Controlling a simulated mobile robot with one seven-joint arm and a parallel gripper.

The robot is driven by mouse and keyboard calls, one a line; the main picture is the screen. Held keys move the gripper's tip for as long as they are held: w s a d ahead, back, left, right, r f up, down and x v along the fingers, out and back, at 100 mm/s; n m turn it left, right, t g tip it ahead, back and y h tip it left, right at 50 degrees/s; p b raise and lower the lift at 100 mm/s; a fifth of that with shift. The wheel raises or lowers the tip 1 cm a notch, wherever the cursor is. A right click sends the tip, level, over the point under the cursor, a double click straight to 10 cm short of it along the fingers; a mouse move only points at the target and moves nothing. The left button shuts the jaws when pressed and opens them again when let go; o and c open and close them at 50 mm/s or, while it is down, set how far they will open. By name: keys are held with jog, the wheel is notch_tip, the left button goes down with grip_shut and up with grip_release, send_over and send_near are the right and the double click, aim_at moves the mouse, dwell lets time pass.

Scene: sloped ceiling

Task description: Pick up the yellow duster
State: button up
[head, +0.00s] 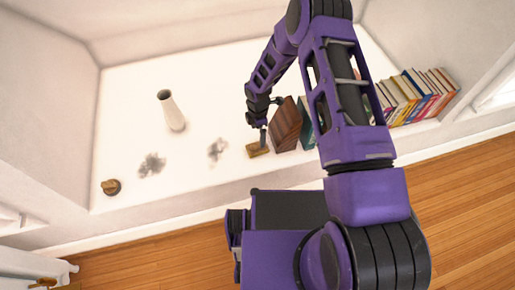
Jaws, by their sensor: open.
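A small yellow-brown block, which looks like the yellow duster (257,151), lies on the white shelf surface (125,110) near its front edge. My gripper (263,141) points down right at the duster, with its fingertips at or just above the top of it. My gripper is open. The fingers are small in the head view and partly cover the duster, so I cannot tell whether they touch it or straddle it.
A brown wooden block (285,126) stands just right of the duster, beside a row of books (412,95). A white vase (172,112), dark smudges (152,164) and a small brown object (111,187) are to the left.

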aim_at(257, 143)
notch_tip(257, 143, down, 3)
jog(key=shift+f, duration=0.1)
jog(key=shift+s+a+f+b, duration=0.1)
jog(key=shift+s+f+b, duration=0.1)
jog(key=shift+f, duration=1.1)
jog(key=shift+s+f+b, duration=0.1)
jog(key=shift+f+b, duration=0.1)
jog(key=shift+f, duration=1.1)
jog(key=c, duration=1.4)
jog(key=shift+o, duration=0.2)
jog(key=shift+w+r, duration=0.1)
notch_tip(257, 143, up, 10)
jog(key=shift+f+p, duration=0.1)
jog(key=shift+p, duration=0.55)
